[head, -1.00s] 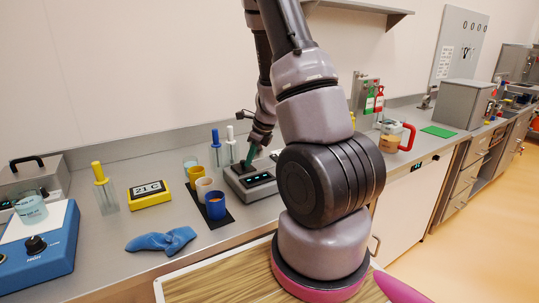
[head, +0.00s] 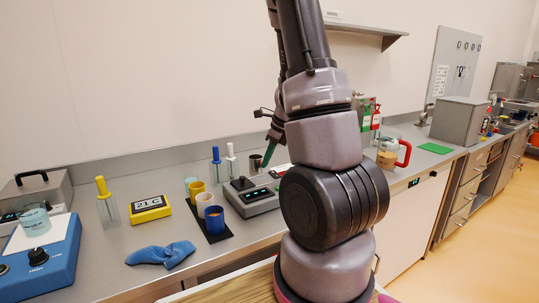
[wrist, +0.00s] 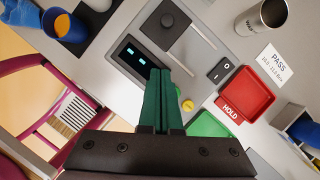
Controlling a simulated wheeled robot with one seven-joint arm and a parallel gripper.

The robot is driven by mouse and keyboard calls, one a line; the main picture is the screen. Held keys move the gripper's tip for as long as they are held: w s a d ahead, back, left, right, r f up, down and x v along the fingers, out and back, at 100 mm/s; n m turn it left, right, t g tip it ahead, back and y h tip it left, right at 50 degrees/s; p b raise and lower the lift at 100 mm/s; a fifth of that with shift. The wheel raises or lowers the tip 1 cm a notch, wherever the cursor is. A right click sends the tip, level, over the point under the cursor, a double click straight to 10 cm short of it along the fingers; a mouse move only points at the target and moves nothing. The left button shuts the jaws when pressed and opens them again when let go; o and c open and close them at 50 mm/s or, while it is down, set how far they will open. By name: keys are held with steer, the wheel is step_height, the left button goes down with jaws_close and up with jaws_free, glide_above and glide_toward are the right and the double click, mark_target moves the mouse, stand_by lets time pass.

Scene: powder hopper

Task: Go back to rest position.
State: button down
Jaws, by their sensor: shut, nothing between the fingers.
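My gripper (head: 268,153) has green fingers, which are together with nothing between them. In the head view it hangs above the back right of a grey console (head: 262,207), beside a metal cup (head: 255,164).
In the wrist view, a red HOLD tray (wrist: 246,95) and the metal cup (wrist: 262,17) are right of the console. A blue cup (head: 214,222) stands left of the console on a black mat. A blue cloth (head: 160,254) lies near the front edge.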

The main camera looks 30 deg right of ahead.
steer(key=shift+v, duration=1.35)
steer(key=s+a+r+n+t, duration=0.2)
steer(key=s+a+r+n, duration=0.5)
steer(key=r+n, duration=0.4)
steer(key=s+a+r+n+t, duration=0.1)
steer(key=s+a+r+n, duration=0.7)
steer(key=n, duration=0.5)
step_height(320, 180, up, 4)
steer(key=shift+s+a+f+t+h, duration=0.15)
steer(key=shift+s+a+t+h, duration=0.2)
steer(key=shift+s, duration=0.6)
